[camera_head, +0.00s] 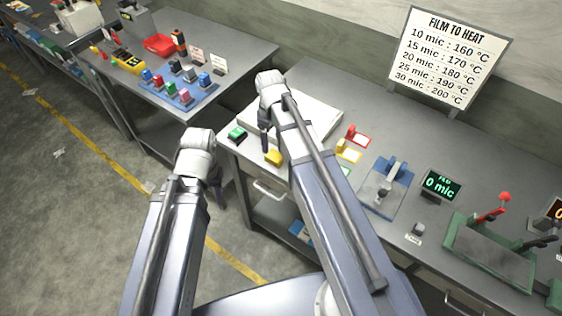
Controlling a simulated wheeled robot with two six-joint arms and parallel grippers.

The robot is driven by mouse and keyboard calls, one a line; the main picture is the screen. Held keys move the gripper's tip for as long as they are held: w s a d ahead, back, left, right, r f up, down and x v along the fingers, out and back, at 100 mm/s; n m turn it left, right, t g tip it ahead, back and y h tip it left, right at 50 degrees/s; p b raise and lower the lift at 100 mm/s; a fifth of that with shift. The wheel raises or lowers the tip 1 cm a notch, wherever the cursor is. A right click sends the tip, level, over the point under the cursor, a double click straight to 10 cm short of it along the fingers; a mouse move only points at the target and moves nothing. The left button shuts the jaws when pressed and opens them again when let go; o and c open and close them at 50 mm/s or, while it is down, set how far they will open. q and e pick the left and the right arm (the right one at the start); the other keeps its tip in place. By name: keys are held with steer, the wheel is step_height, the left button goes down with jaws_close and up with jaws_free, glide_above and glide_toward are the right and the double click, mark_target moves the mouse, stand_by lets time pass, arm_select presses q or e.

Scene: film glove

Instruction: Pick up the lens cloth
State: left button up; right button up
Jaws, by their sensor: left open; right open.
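I cannot pick out the lens cloth for certain in the head view. A small green item (237,134) and a small yellow item (274,157) lie at the left front edge of the right bench (395,130). My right gripper (265,145) points down close to these two items, in front of a white flat panel (318,118); it is open, and I see nothing held. My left gripper (218,196) hangs lower, over the gap left of the right bench, mostly hidden behind its own arm; it is open.
A blue tray of colored blocks (184,95) and a red bin (159,44) stand on the left bench. Red and yellow label holders (352,142), a blue fixture (380,192), a gauge reading 0 mic (440,185) and a green press (490,252) occupy the right bench. A temperature sign (450,57) stands behind.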

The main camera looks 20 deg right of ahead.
mark_target(273, 155)
steer(key=shift+d+f+b, duration=0.15)
steer(key=shift+f+b, duration=3.85)
steer(key=shift+r, duration=0.1)
steer(key=c, duration=1.1)
